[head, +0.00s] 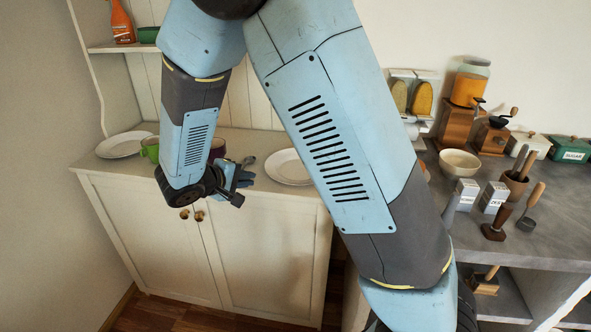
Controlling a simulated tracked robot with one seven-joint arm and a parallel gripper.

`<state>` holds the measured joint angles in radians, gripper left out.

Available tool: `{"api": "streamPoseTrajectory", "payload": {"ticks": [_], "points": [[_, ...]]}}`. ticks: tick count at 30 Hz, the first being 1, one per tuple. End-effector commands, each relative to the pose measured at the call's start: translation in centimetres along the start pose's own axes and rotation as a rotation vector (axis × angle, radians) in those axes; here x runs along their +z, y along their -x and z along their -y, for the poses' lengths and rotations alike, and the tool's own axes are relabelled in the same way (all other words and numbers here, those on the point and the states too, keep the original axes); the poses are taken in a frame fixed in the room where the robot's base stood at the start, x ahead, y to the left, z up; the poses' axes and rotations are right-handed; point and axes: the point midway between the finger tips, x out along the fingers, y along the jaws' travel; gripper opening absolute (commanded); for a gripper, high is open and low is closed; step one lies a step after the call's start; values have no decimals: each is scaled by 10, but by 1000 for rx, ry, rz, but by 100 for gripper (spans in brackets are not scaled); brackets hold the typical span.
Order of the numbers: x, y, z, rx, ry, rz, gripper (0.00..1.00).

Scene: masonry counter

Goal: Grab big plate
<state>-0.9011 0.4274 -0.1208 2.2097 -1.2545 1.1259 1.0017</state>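Two white plates lie on top of the cream cabinet. One plate (122,146) is at the left end. The other plate (287,167) is right of the middle, its right side close to or behind my arm. I cannot tell for sure which is bigger. My gripper (243,180) is over the front part of the cabinet top, just left of the right-hand plate and apart from it in the picture. Its fingers are small and seen from behind the wrist, so their opening is unclear. No plate shows in it.
A green cup (150,149) and a dark purple cup (217,149) stand near my wrist on the cabinet top (252,140). An orange bottle (122,22) is on the upper shelf. The grey counter (560,215) at right holds a white bowl (459,163), grinders, boxes and utensils.

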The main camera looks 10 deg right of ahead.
Motion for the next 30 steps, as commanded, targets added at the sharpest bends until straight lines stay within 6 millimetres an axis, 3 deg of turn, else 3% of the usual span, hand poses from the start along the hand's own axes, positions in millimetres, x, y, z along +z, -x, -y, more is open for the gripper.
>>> {"api": "streamPoseTrajectory", "payload": {"ticks": [12,23,30], "points": [[1,-65,1,1,1,3,11],[1,-88,1,1,1,1,11],[3,-115,3,1,2,2,11]]}}
